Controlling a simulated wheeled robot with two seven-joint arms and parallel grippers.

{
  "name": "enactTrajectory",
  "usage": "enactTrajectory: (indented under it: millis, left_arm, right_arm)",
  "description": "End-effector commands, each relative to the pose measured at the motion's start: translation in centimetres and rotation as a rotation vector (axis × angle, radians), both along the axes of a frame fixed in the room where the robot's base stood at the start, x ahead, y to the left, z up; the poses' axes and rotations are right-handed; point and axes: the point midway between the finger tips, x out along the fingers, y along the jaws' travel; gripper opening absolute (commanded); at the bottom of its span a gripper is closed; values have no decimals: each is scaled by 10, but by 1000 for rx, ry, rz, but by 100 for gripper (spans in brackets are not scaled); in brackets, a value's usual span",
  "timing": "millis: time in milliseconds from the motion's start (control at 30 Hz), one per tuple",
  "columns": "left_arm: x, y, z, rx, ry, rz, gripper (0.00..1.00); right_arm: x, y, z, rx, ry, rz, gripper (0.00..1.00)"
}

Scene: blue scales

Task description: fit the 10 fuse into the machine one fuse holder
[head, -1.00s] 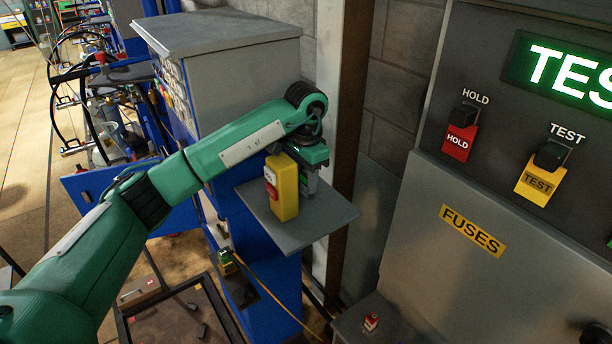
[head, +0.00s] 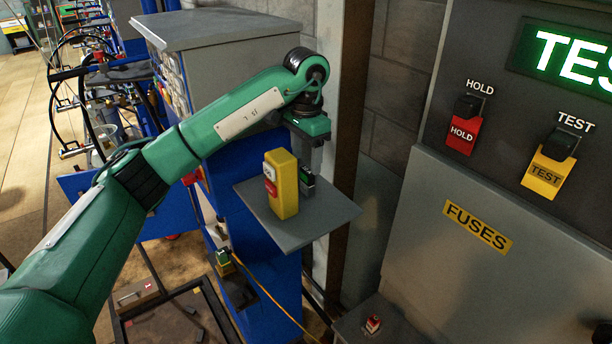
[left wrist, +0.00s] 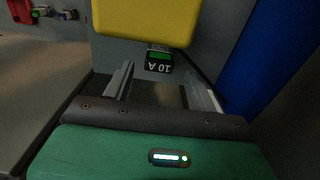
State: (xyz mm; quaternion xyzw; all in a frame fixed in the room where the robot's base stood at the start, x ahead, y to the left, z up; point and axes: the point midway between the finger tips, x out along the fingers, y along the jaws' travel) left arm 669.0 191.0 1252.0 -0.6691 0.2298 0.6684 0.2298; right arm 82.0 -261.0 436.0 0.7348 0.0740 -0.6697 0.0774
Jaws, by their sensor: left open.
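The 10 fuse (head: 306,181), a small dark block with a green part, stands on a grey shelf (head: 315,226) just right of a yellow box. In the left wrist view the fuse (left wrist: 159,61) shows its "10 A" label upside down. My left gripper (head: 311,158) points down at the fuse from above. In the left wrist view the fingers of the gripper (left wrist: 160,84) are apart with nothing held between them. Machine one's fuse holder is not visible; a grey panel labelled FUSES (head: 477,228) is at the right. My right gripper is not in view.
The yellow box (head: 283,188) with a red switch stands close beside the fuse; it also shows in the left wrist view (left wrist: 145,20). A blue cabinet (head: 270,275) is below the shelf. A small red and white object (head: 372,324) sits on a low grey ledge.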

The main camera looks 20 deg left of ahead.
Motion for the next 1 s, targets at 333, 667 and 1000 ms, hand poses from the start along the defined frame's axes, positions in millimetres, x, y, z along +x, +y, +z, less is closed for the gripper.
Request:
enactTrajectory:
  millis: [333,667,1000]
  left_arm:
    - [0,0,51,1,-2,1,58]
    - [0,0,66,1,1,51,62]
    - [1,-2,72,2,0,662,62]
  right_arm:
    - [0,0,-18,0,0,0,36]
    - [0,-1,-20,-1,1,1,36]
    - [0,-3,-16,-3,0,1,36]
